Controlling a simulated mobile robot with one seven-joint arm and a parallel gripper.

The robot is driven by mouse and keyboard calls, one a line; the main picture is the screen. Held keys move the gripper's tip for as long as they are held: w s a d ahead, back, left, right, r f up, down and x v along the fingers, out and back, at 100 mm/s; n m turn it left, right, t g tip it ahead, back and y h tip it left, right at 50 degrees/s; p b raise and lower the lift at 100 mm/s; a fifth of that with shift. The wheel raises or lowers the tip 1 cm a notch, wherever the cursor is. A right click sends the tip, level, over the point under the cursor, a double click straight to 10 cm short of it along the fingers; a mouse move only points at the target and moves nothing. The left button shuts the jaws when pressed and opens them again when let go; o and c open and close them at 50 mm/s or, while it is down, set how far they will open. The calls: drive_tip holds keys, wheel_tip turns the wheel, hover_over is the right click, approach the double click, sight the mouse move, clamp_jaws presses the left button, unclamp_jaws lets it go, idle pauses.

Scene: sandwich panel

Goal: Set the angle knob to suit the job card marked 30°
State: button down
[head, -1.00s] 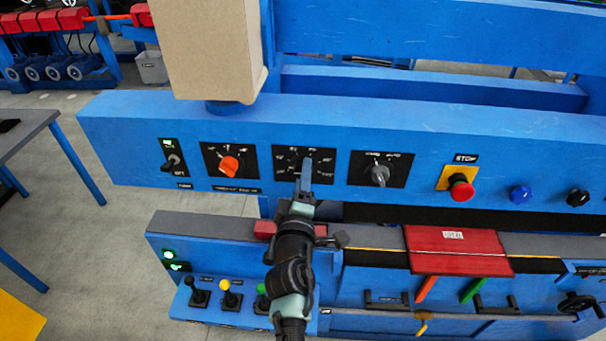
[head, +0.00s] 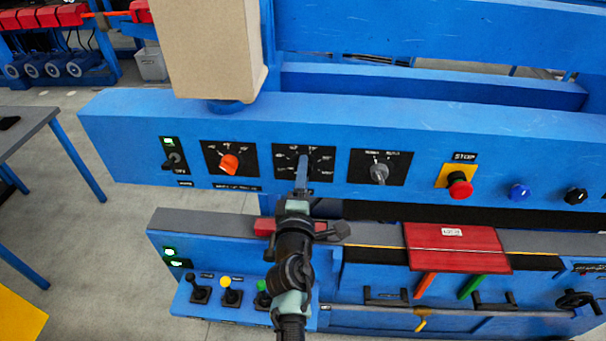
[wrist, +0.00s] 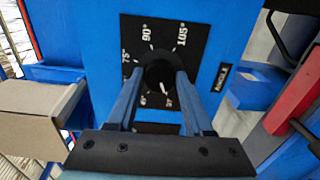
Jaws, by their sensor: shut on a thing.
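The angle knob (wrist: 159,73) is a dark round knob on a black dial plate (head: 320,160) on the blue panel. In the wrist view the dial plate (wrist: 133,30) shows 75°, 90° and 105° around the knob, with 45° and a partly hidden number lower down. My gripper (wrist: 158,80) is shut on the knob, one finger on each side. It also shows in the head view (head: 302,170), coming up from below and covering part of the dial. Where the knob's pointer stands is unclear. I cannot make out a card marked 30°.
An orange knob (head: 230,163) is left of the dial, a grey knob (head: 379,173) right. A red stop button (head: 460,186) sits further right. Lever switches (head: 230,292) are below left. A red board (head: 455,248) with an unreadable white label lies lower right.

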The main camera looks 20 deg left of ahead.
drive_tip(key=shift+c, duration=1.5)
unclamp_jaws()
drive_tip(key=shift+s, duration=0.1)
drive_tip(key=p+v, duration=0.5)
drive_tip(key=v, duration=0.7)
drive_tip(key=shift+s, duration=0.4)
drive_tip(key=shift+d, duration=0.1)
drive_tip(key=w+d+r+m+t+h, duration=0.2)
drive_tip(key=d+r+m, duration=0.2)
drive_tip(key=r, duration=0.6)
drive_tip(key=w+d+r+m+t+h, duration=0.1)
drive_tip(key=w+d+r+m+t, duration=0.2)
drive_tip(key=r, duration=0.7)
drive_tip(key=d+r+m+h, duration=0.2)
drive_tip(key=d+r+m, duration=0.2)
drive_tip(key=r, duration=0.5)
drive_tip(key=s+d+r+m+t, duration=0.1)
drive_tip(key=s+r+m, duration=0.2)
drive_tip(key=r, duration=0.5)
drive_tip(key=s+d+r+m+t, duration=0.1)
drive_tip(key=s+r+m+t, duration=0.1)
drive_tip(key=s+r+m, duration=0.2)
drive_tip(key=s+d+r+m+t+b, duration=0.1)
drive_tip(key=s+d+r+m+t, duration=0.1)
drive_tip(key=s+r, duration=0.5)
wheel_tip(320, 180, up, 6)
drive_tip(key=shift+f+m, duration=0.15)
drive_tip(key=shift+m, duration=0.55)
